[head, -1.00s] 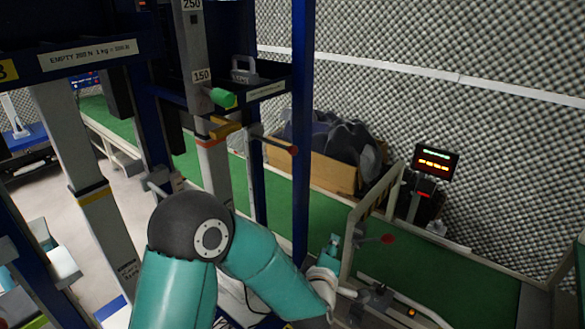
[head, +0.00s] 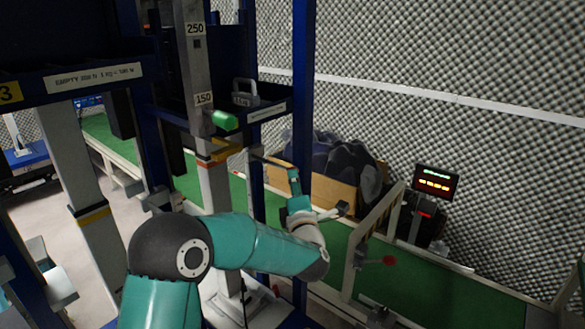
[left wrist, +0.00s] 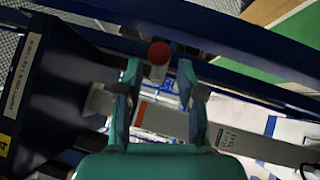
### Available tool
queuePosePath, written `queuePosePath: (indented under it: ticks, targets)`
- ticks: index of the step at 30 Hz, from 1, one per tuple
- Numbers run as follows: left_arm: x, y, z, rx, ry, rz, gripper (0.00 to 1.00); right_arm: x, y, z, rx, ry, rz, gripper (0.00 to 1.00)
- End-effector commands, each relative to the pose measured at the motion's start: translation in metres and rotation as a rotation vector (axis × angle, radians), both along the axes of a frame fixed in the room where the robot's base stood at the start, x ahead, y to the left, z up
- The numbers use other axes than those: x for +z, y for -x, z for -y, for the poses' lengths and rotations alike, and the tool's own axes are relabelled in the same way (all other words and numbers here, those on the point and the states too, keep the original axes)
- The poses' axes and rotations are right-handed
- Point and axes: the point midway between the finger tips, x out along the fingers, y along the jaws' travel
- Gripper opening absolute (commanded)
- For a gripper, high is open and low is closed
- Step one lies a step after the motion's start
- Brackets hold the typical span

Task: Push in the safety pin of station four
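Station four's grey column (head: 212,185) stands left of centre in the head view, with a green cylinder (head: 224,120) and a yellow-orange band on it. A dark rod (head: 262,160) sticks out from the column towards my left gripper (head: 292,174), whose fingers hide its end. In the left wrist view a red round knob (left wrist: 158,53), which looks like the safety pin's head, lies between the open fingertips of my left gripper (left wrist: 158,70). I see a gap on both sides of the knob. How far the pin is in cannot be told. My right gripper is out of view.
A blue post (head: 303,100) rises close to the left gripper. A blue shelf with a grey weight (head: 245,92) is above it.

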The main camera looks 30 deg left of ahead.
Motion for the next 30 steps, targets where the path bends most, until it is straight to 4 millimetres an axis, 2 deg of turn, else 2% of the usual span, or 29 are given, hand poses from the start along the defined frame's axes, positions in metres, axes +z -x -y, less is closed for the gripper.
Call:
queuePosePath:
  ticks: [3, 9, 20, 23, 27, 30]
  targets:
    - [0.006, -0.016, -0.015, 0.003, 0.000, 0.001, 0.39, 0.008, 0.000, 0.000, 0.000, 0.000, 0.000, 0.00]
    - [0.009, -0.032, -0.029, 0.001, 0.000, 0.000, 0.39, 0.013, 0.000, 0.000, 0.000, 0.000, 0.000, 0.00]
    - [0.008, -0.036, -0.032, 0.000, 0.000, -0.001, 0.39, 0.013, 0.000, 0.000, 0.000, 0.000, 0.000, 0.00]
    - [0.008, -0.036, -0.032, 0.000, 0.000, -0.001, 0.25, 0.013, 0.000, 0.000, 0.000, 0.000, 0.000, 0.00]
    - [0.008, -0.036, -0.032, 0.001, 0.000, -0.001, 0.02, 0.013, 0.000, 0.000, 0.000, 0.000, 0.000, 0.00]
    - [0.008, -0.036, -0.032, 0.001, 0.001, -0.002, 0.00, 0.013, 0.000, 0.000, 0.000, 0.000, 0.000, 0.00]
